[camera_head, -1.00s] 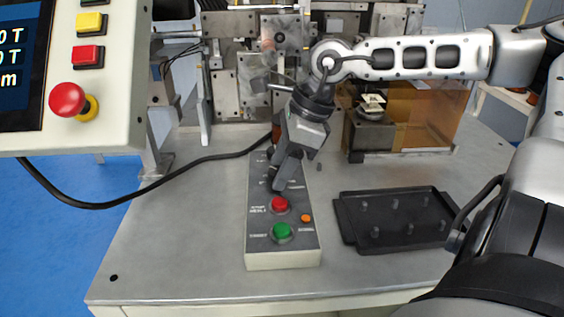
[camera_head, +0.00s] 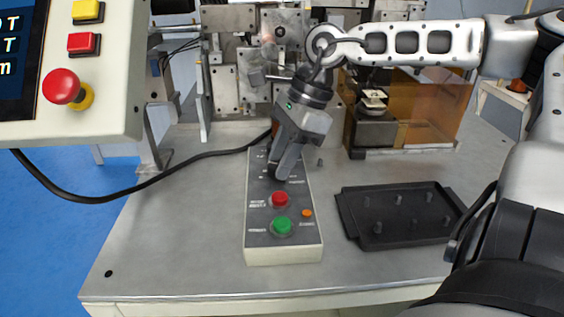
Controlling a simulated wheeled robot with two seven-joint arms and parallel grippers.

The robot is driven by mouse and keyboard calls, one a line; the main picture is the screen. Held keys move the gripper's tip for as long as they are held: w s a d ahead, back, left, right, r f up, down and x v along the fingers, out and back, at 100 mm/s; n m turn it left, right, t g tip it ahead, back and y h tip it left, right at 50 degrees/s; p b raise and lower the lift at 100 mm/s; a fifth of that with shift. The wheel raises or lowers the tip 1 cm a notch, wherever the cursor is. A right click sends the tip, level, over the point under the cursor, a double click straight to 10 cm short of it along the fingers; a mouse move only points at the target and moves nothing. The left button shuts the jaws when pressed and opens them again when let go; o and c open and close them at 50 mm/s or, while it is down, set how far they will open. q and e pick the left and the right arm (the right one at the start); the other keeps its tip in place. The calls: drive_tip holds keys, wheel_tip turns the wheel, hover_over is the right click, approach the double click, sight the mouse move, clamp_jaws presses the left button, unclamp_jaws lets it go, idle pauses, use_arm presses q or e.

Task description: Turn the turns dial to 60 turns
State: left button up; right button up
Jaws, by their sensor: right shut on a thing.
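The control box (camera_head: 262,218) lies on the metal table, with a dark face, a red button (camera_head: 280,199), a green button (camera_head: 282,225) and a small orange lamp (camera_head: 307,213). My right gripper (camera_head: 280,172) points down at the far part of the box, behind the red button. It is shut on the turns dial there. The fingers cover the dial, so its pointer and most of its markings are hidden. My left gripper is not in view.
A black tray with pegs (camera_head: 350,216) lies right of the box. The winding machine (camera_head: 226,88) stands behind. A panel with a red emergency knob (camera_head: 61,86) hangs at the left. A black cable (camera_head: 160,178) runs to the box. The table front is clear.

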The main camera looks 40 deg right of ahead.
drive_tip(key=n+g+b, duration=0.1)
drive_tip(key=n, duration=0.1)
drive_tip(key=n+g+b, duration=0.1)
drive_tip(key=n, duration=0.2)
drive_tip(key=shift+w+n, duration=0.2)
drive_tip(key=shift+n, duration=0.1)
drive_tip(key=shift+d, duration=0.1)
idle(0.4)
drive_tip(key=o, duration=1)
drive_tip(key=v, duration=1.6)
drive_tip(key=shift+w+d+p, duration=0.15)
drive_tip(key=shift+w+p, duration=0.1)
drive_tip(key=shift+p, duration=0.1)
drive_tip(key=shift+f, duration=0.1)
